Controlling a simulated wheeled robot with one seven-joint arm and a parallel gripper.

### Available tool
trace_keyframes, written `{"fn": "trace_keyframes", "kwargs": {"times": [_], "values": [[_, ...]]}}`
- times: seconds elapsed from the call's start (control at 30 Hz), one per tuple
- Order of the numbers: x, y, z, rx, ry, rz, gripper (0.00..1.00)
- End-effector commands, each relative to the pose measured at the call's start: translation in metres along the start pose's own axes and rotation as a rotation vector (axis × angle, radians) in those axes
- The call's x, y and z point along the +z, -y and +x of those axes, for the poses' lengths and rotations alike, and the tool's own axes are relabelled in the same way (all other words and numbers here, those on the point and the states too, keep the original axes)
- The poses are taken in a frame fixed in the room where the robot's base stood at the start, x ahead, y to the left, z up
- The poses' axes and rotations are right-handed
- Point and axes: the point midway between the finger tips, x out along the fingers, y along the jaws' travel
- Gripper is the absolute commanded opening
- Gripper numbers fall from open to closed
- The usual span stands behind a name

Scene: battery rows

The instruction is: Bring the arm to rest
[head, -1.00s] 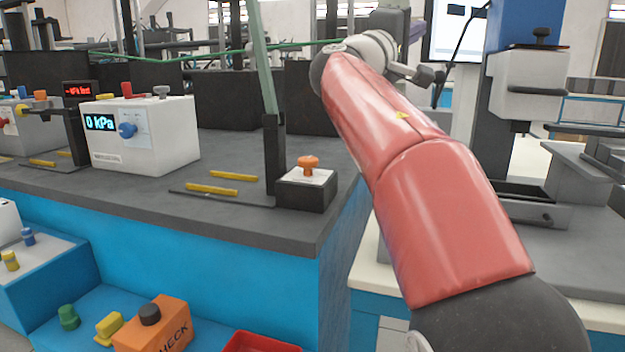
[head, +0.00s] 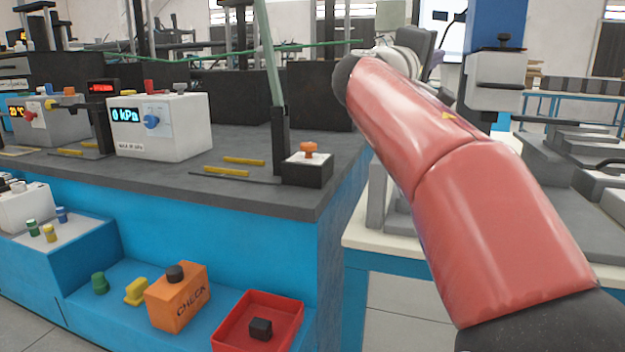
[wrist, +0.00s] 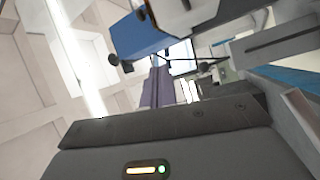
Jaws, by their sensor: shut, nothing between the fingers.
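My arm, with red links and dark joints, reaches up and away from the lower right in the head view. Its wrist is at the top, beside the far right corner of the grey-topped bench (head: 250,190). My gripper (wrist: 157,72) shows in the wrist view as purple fingers together above its dark body, with nothing between them. In the head view the gripper is small, partly hidden behind the wrist, and in the air. The wrist view looks up past it toward the ceiling and a blue and white machine (wrist: 150,30).
On the bench stand a white 0 kPa box (head: 165,140), yellow bars and a black box with an orange knob (head: 308,168). Below are an orange CHECK box (head: 178,300) and a red tray (head: 235,318) holding a black block. Grey machinery (head: 575,190) stands right of my arm.

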Motion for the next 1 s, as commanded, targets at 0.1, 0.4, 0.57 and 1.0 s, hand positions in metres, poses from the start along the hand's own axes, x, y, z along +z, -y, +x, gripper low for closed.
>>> {"fn": "trace_keyframes", "kwargs": {"times": [0.1,0.4,0.57,1.0], "values": [[0.025,0.021,0.002,-0.098,0.019,0.031,0.0],[0.111,0.105,-0.03,-0.473,0.096,0.172,0.0],[0.173,0.173,-0.097,-0.77,0.173,0.308,0.0],[0.272,0.308,-0.304,-1.311,0.427,0.661,0.0]]}}
